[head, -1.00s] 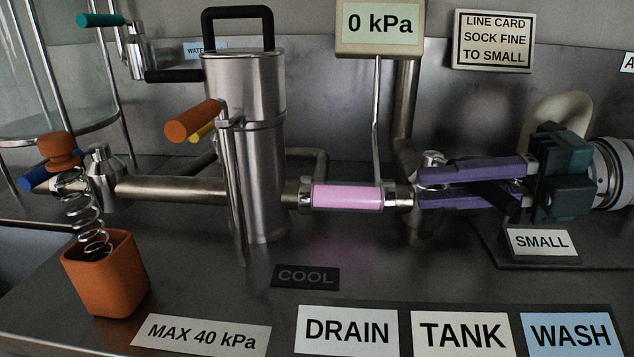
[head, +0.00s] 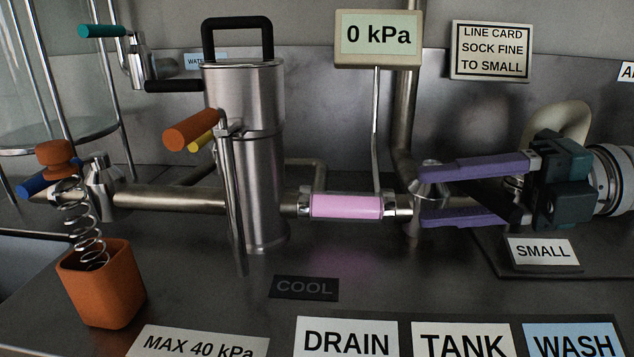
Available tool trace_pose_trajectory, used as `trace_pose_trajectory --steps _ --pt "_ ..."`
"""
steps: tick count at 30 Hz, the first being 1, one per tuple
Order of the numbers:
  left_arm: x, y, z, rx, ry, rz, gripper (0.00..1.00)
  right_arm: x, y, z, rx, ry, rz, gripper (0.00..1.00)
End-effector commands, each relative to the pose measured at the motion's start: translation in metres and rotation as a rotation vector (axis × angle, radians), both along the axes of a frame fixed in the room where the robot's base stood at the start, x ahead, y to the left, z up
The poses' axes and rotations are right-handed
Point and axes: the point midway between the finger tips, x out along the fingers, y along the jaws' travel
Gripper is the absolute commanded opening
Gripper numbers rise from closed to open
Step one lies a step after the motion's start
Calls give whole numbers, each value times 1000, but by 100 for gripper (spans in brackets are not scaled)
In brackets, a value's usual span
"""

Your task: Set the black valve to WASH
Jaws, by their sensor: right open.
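My right gripper (head: 424,194), with purple fingers, comes in from the right. Its fingers are spread open, one above and one below a steel valve body (head: 430,184) on the pipe. A black handle (head: 492,204) shows in the gap between the fingers and seems to point right from that valve; its far end is hidden by the gripper. The fingers look apart from the handle. The WASH label (head: 571,342) is blue, at the bottom right, beside the white TANK label (head: 463,343) and the white DRAIN label (head: 346,341). My left gripper is out of view.
A pink sight tube (head: 346,206) sits in the pipe left of the valve. A gauge reading 0 kPa (head: 379,36) stands above. A steel cylinder (head: 245,150) with an orange-handled lever (head: 191,130) stands further left. The SMALL label (head: 543,251) is below my gripper.

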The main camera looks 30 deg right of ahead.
Motion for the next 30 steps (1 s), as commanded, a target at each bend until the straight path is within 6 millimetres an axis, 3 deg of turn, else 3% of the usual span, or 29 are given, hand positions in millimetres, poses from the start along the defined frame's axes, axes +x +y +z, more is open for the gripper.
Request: trace_pose_trajectory --steps 5,18,30 --pt "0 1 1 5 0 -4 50 -3 -5 1 -1 3 -1 51" --pt "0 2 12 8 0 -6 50 -48 -69 15 -2 2 -2 51" --pt "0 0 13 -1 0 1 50 -56 -80 18 -1 -1 0 51"
